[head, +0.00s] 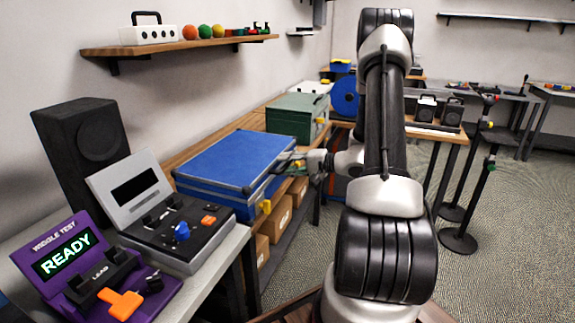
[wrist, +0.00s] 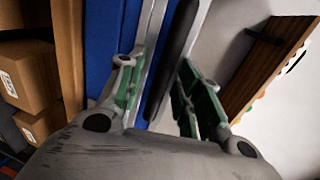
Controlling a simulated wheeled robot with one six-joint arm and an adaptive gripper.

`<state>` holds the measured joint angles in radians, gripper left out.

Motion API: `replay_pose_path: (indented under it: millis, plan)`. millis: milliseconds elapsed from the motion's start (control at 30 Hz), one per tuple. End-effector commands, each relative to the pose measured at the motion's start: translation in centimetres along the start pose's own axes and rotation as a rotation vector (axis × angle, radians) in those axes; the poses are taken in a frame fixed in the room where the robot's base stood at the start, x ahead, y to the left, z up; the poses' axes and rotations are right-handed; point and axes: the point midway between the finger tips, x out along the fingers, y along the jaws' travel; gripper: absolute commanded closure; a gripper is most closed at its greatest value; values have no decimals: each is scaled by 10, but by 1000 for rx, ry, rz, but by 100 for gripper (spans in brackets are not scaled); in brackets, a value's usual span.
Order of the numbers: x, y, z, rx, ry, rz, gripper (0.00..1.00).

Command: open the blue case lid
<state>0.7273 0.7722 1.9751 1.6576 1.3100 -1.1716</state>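The blue case (head: 232,158) lies flat on the wooden bench with its lid down. I cannot tell whether either finger touches the case.
A green case (head: 297,116) stands behind the blue case. A grey tester with an open lid (head: 130,185) and a purple wiggle-test box (head: 75,262) are in front of it. A wall shelf (head: 180,45) hangs above. Cardboard boxes (head: 275,217) sit below the bench.

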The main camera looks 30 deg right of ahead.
Motion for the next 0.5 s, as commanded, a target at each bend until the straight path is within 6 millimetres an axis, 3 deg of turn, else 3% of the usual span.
replay_pose_path:
  millis: [33, 167, 500]
  plan:
    - [0, 0, 0, 0, 0, 0, 77]
    - [0, 0, 0, 0, 0, 0, 100]
    - [0, -4, 0, -1, 0, 9, 100]
